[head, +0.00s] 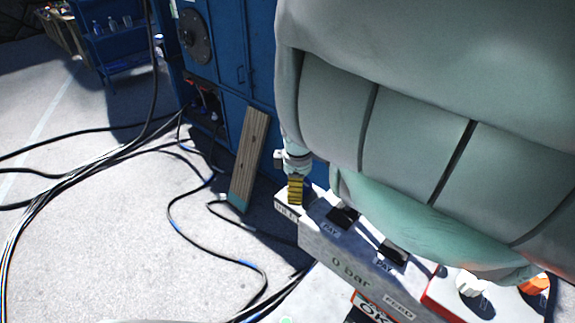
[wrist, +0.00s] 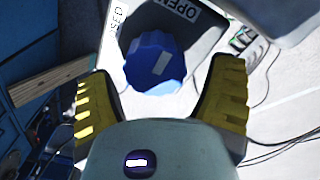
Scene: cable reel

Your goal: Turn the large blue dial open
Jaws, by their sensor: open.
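The large blue dial (wrist: 153,64) has a scalloped edge and a pale mark on its face. It sits on a pale panel with an "OPEN" label (wrist: 180,9) above right and a label ending in "SED" to the left. My gripper (wrist: 163,72) is open, with its yellow fingers on either side of the dial in the picture. I see gaps between dial and fingers; depth is hard to judge. In the head view, one yellow finger of my gripper (head: 296,190) shows at the panel's left end. My arm mostly hides the dial there.
The pale control box (head: 325,249) carries a "0 bar" marking and more controls to the right. A wooden plank (head: 249,155) leans against the blue cabinet (head: 226,60). Black cables (head: 185,215) cross the floor at left. A blue shelf (head: 115,45) stands behind.

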